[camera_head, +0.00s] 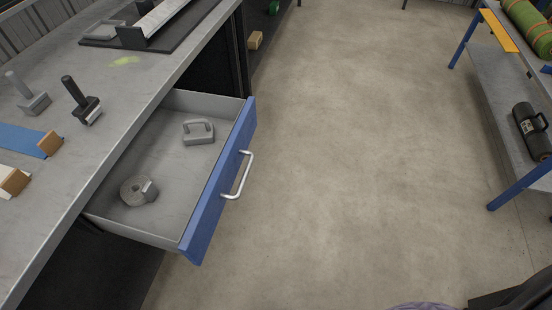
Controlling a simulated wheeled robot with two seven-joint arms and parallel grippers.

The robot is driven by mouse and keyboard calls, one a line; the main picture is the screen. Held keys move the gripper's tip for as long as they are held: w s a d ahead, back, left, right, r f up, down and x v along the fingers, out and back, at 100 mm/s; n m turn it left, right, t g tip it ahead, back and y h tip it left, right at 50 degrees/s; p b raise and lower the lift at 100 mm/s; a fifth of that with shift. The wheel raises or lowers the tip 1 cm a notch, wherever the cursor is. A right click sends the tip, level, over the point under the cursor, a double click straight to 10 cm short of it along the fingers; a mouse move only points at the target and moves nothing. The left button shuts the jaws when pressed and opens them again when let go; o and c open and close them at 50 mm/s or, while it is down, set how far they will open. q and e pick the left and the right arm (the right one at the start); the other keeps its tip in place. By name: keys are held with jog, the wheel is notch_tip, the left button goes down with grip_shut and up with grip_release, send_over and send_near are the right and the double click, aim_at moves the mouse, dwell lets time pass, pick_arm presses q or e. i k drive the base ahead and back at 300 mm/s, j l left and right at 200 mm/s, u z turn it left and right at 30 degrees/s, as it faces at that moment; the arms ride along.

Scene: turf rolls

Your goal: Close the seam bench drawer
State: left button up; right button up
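The seam bench drawer (168,165) stands open, pulled out to the right from under the grey bench top (120,110). Its blue front (215,190) carries a silver bar handle (241,176). Inside lie a grey block with a loop handle (198,131) and a round grey roll, like tape (135,191). Neither of my grippers shows in the head view. A dark shape at the bottom right corner may be part of my own body.
On the bench top are two handled tools (82,102), (28,95), a blue strip (25,139) and wooden blocks (50,143). A blue-legged shelf (490,90) with a green roll (530,25) and a dark cylinder (532,130) stands right. The floor (350,140) between is clear.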

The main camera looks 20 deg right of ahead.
aim_at(194, 184)
jog(key=k+l+u, duration=0.2)
jog(key=l+u, duration=0.15)
jog(key=k+l+u, duration=0.25)
jog(key=u, duration=0.15)
jog(key=l, duration=0.05)
